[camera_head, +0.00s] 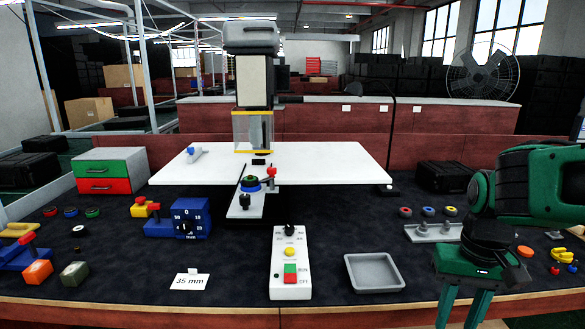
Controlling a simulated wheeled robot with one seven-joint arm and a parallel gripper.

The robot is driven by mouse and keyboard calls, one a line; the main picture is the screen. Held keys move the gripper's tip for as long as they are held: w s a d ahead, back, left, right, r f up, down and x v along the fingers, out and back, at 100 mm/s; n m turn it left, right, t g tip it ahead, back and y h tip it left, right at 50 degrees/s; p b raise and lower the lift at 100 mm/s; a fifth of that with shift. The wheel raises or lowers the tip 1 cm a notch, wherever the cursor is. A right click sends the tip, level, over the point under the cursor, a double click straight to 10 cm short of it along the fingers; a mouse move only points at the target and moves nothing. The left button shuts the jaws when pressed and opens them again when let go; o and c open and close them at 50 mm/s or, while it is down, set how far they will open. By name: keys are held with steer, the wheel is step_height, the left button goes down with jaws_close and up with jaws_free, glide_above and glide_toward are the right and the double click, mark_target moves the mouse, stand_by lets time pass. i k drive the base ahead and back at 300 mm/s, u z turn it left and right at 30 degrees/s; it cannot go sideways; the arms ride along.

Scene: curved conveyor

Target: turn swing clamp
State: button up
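A small fixture stands at the middle of the bench, at the front edge of the white machine table (330,160). It has a pale base plate (246,205) and a stacked round part with a blue ring (250,187). My gripper (463,314) is at the lower right, far from the fixture. Its two green fingers point down, spread apart with nothing visible between them; the fingertips are cut off by the frame.
A blue gauge block (190,217) and red-handled clamp (153,207) stand left of the fixture.

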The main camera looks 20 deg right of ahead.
mark_target(272, 171)
steer(key=i, duration=0.45)
steer(key=z, duration=0.95)
